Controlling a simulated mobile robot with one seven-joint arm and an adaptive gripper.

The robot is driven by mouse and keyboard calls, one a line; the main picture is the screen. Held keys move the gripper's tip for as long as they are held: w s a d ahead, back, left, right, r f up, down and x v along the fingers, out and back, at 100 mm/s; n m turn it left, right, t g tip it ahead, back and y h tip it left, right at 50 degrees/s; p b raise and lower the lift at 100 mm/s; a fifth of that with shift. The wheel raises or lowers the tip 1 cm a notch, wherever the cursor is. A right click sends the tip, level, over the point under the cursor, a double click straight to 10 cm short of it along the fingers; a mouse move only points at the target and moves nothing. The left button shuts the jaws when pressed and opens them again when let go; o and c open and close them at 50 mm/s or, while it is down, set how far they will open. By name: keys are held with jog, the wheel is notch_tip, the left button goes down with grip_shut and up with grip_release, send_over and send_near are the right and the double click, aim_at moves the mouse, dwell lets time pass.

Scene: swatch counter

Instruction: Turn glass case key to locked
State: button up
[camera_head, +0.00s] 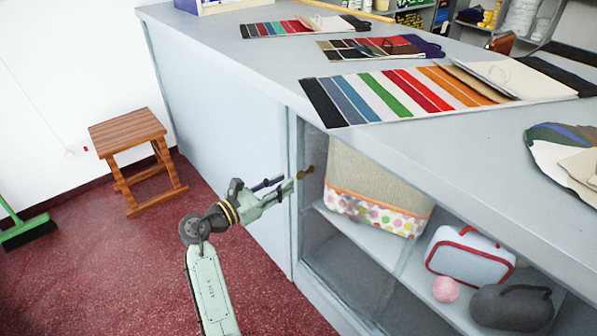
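The glass case (296,200) is the front part of the grey counter, with shelves showing behind its front. A small brass-coloured key (304,174) sticks out near the case's left upright, below the counter top. My gripper (288,182) comes from the lower left and points at the key. Its two fingers look apart, with a narrow gap between them, and they seem empty. The fingertips are just left of the key; I cannot tell the exact distance in depth. The key's turn angle is too small to read.
Inside the case stand a dotted fabric basket (375,190), a white-and-red bag (470,257), a pink ball (445,289) and a dark bag (512,307). Swatch cards (410,92) lie on the counter top. A wooden stool (128,134) and green broom (28,233) stand left. Red floor is clear between.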

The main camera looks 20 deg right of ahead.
aim_at(299, 173)
jog(key=x, duration=0.6)
jog(key=shift+w+d+p, duration=0.15)
jog(key=shift+d+p, duration=0.1)
jog(key=shift+p, duration=0.1)
grip_shut()
